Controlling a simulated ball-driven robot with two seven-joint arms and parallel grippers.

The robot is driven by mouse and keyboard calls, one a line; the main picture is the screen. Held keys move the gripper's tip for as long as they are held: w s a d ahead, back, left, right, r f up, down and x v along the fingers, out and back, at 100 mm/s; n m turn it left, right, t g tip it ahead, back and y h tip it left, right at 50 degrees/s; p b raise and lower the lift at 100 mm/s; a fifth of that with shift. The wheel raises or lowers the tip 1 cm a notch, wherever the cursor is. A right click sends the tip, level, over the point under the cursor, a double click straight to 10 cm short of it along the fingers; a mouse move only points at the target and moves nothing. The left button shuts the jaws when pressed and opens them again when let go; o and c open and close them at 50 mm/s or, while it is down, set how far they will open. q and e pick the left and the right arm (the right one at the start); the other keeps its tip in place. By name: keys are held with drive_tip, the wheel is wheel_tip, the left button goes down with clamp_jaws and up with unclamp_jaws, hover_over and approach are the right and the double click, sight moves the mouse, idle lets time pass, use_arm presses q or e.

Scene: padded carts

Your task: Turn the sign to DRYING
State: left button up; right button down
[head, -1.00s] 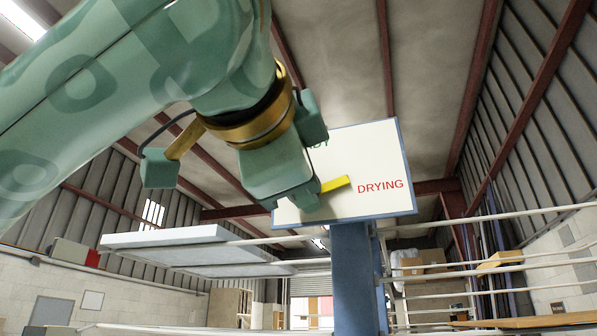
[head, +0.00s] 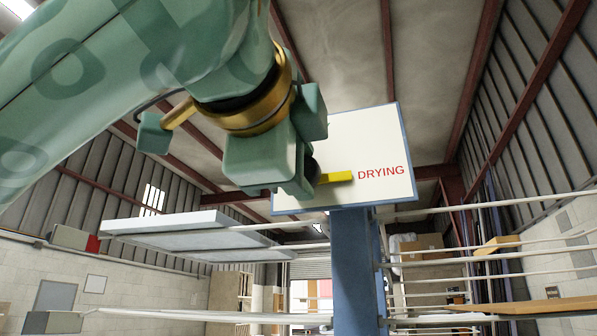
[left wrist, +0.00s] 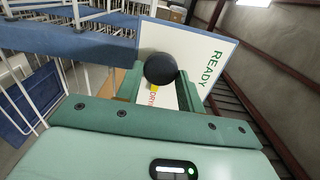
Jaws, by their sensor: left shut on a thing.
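The sign (head: 365,135) is a white board with a blue edge on a blue post. Red DRYING (head: 381,172) is at its right; green READY (left wrist: 212,69) shows in the left wrist view and is hidden behind my arm in the head view. A yellow pointer (head: 336,177) lies nearly level, its tip just left of DRYING and aimed at that word. My left gripper (head: 303,178) is in front of the board, shut on the round black knob (left wrist: 160,68), which is partly hidden in the head view (head: 313,171). My right gripper is not in view.
The blue post (head: 355,265) stands below the sign. White rails (head: 480,262) run to the right. A pale padded panel (head: 190,235) is at the left. Cardboard boxes (head: 425,247) stand farther back.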

use_arm(q)
drive_tip(key=o, duration=1)
drive_tip(key=shift+c, duration=0.2)
drive_tip(key=b+v, duration=0.4)
drive_tip(key=v, duration=1.2)
drive_tip(key=shift+s, duration=0.2)
drive_tip(key=shift+w, duration=0.1)
